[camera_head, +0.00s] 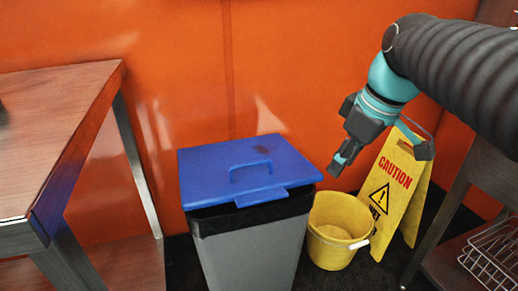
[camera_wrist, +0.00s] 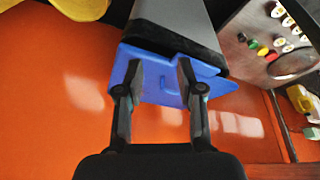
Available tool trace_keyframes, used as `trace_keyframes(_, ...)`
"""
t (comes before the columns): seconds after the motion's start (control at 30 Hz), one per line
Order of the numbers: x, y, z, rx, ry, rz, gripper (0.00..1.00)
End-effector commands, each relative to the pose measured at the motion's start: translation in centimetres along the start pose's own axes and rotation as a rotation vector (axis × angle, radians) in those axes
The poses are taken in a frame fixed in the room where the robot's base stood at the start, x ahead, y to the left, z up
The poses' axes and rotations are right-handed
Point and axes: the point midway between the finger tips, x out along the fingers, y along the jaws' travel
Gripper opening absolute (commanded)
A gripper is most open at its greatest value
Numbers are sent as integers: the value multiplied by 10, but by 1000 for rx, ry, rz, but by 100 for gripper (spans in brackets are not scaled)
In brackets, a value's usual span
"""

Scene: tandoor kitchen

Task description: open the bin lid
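The bin (camera_head: 248,250) is grey with a black liner rim, and its blue lid (camera_head: 210,165) has a raised handle (camera_head: 250,171) and a front tab (camera_head: 262,195). The lid lies over the top, with the black rim showing below its front edge. My gripper (camera_head: 345,160) is in the air to the right of the lid, apart from it. In the wrist view my gripper (camera_wrist: 160,76) is open and empty. The blue lid (camera_wrist: 160,90) shows beyond and between the fingers, which hide parts of it; the grey bin (camera_wrist: 175,14) is above it in the picture.
A yellow bucket (camera_head: 335,240) stands right of the bin, beside a yellow caution sign (camera_head: 395,190). A wooden-topped table (camera_head: 60,130) is at left. A wire rack (camera_head: 490,255) is at lower right. The orange wall (camera_head: 185,70) is behind the bin.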

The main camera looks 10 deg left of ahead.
Motion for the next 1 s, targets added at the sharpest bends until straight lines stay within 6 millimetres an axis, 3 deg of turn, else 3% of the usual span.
trace_keyframes(0.03, -2, 6, -24, -99, 1, -39, 37)
trace_keyframes(0.2, -7, 12, -91, -449, 29, -164, 37)
trace_keyframes(0.43, -3, 10, -157, -848, 95, -296, 37)
trace_keyframes(0.6, 0, 6, -178, -1003, 130, -342, 37)
trace_keyframes(0.77, 7, 3, -182, -1042, 140, -353, 37)
trace_keyframes(1.0, 43, -10, -178, -1040, 139, -355, 37)
